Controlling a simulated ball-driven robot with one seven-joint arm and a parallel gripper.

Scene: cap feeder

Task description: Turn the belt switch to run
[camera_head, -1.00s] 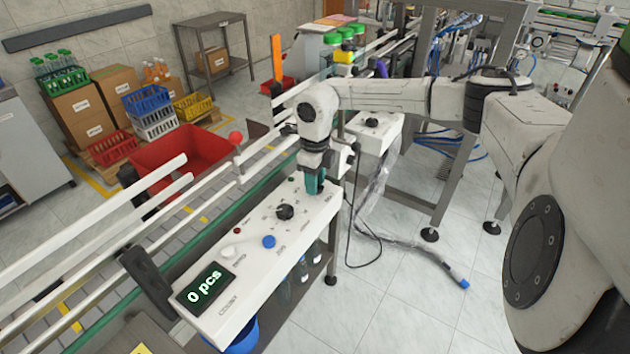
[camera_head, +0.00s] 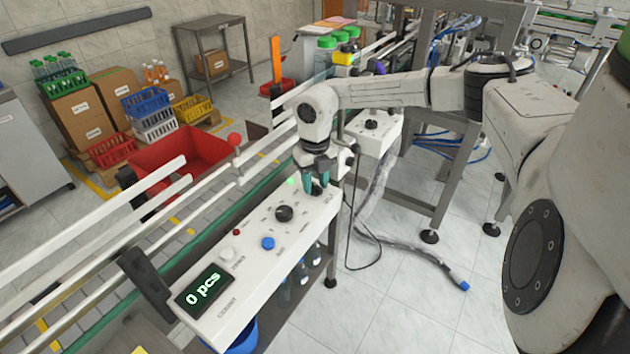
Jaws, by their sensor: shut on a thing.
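The white control panel (camera_head: 240,268) runs along the near side of the conveyor. My gripper (camera_head: 316,186) points down at the panel's far end. Its teal fingers are shut on a small dark knob, the belt switch (camera_head: 317,189), which they partly hide. The switch's markings are too small to read. A green light (camera_head: 291,181) glows on the panel just left of my fingers.
The panel also carries a black dial (camera_head: 284,213), a blue button (camera_head: 268,243), a white button (camera_head: 227,253) and a display (camera_head: 203,290) reading "0 pcs". Guard rails (camera_head: 110,225) and a red bin (camera_head: 180,155) lie to the left. A cable hangs beside the panel.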

